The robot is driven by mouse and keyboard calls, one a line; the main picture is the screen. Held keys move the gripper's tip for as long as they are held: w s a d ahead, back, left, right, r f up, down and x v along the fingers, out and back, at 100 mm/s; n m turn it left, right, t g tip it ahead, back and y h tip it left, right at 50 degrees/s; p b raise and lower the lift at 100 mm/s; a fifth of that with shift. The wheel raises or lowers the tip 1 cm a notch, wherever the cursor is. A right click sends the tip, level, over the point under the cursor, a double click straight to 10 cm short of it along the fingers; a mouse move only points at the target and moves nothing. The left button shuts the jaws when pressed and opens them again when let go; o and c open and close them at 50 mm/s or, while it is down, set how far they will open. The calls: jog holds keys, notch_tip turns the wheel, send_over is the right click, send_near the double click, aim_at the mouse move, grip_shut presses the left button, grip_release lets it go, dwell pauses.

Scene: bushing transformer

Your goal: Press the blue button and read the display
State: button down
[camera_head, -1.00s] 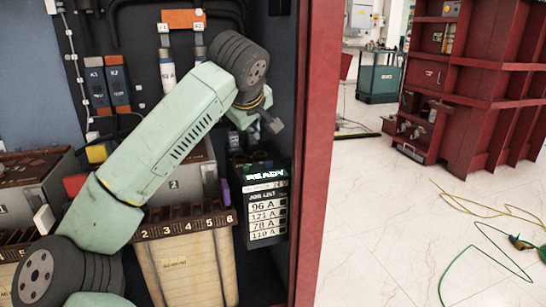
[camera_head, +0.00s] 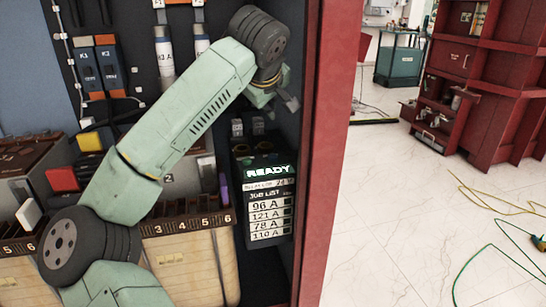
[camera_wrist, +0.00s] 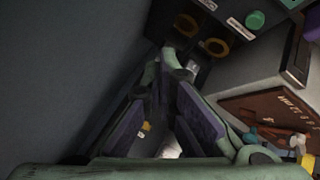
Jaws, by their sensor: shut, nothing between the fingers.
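The display (camera_head: 268,171) on a dark unit in the right part of the cabinet glows "READY". Below it a job list (camera_head: 268,217) reads 96 A, 121 A, 78 A and 110 A. My gripper (camera_head: 286,102) is above this unit in the head view, apart from the display, partly hidden behind my own wrist. In the wrist view my gripper (camera_wrist: 166,68) is shut and empty, its fingertips close to a dark panel. That panel carries a round green button (camera_wrist: 255,19) and two brass rings (camera_wrist: 215,47). I cannot make out a blue button in either view.
The red cabinet edge (camera_head: 325,150) stands close to the right of my gripper. Numbered compartments (camera_head: 185,225) and a purple object (camera_head: 224,190) lie left of the display unit. Cables (camera_head: 490,235) lie on the white floor at right, with a red rack (camera_head: 490,90) behind.

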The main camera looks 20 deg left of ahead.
aim_at(269, 157)
jog(key=shift+f+b, duration=3.2)
jog(key=shift+f, duration=1.05)
jog(key=shift+f+b, duration=0.3)
jog(key=shift+f, duration=0.15)
jog(key=shift+f+b, duration=0.35)
jog(key=shift+f, duration=0.1)
jog(key=shift+r+p, duration=0.75)
jog(key=shift+r, duration=0.15)
notch_tip(269, 157, up, 5)
jog(key=p, duration=0.4)
